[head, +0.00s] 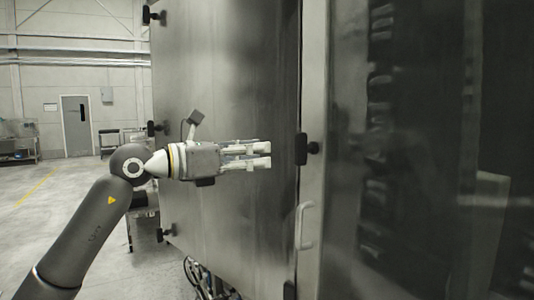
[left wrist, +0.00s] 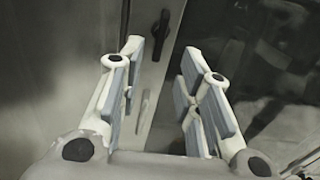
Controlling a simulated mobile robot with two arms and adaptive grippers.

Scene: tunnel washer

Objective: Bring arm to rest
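My left arm comes in from the lower left of the head view, bent at a dark joint. My left gripper (head: 267,154) is held out level, pointing right, in front of the washer's large metal panel (head: 235,90). Its fingers look apart and empty. In the left wrist view, the left gripper (left wrist: 162,60) is open, with a clear gap between its grey pads and nothing in it. A black latch (head: 302,148) is just right of the fingertips in the head view; I cannot tell the distance between them. My right gripper is not in view.
A light vertical handle (head: 304,225) is on the washer below the latch. A dark glossy panel (head: 420,120) fills the right side. Open floor (head: 45,225) lies at the left, with a grey door (head: 77,125) and a bench (head: 18,148) farther back. Hoses (head: 205,280) show below the metal panel.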

